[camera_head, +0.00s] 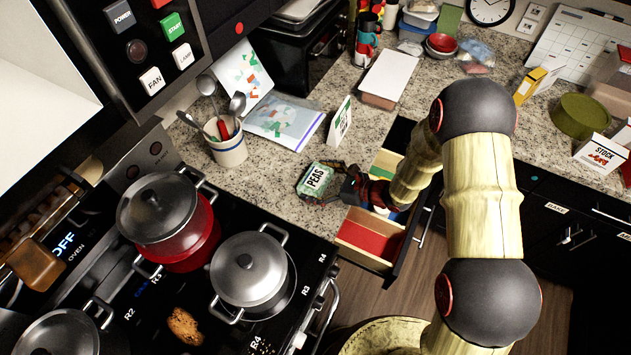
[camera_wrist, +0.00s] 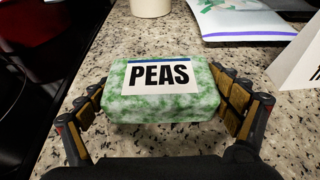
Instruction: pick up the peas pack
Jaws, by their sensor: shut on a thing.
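The peas pack (camera_head: 315,179) is a green and white block with a white PEAS label, at the counter's edge right of the stove. It also shows in the wrist view (camera_wrist: 162,103), with its label facing up. My gripper (camera_head: 322,186) is shut on the pack, with one finger against each short side in the wrist view (camera_wrist: 163,102). I cannot tell whether the pack's underside touches the granite counter.
A utensil crock (camera_head: 228,150), a plastic bag (camera_head: 284,122) and a standing white card (camera_head: 340,122) are behind the pack. An open drawer (camera_head: 368,240) lies below my arm. The stove holds several pots, including a lidded silver pot (camera_head: 249,272).

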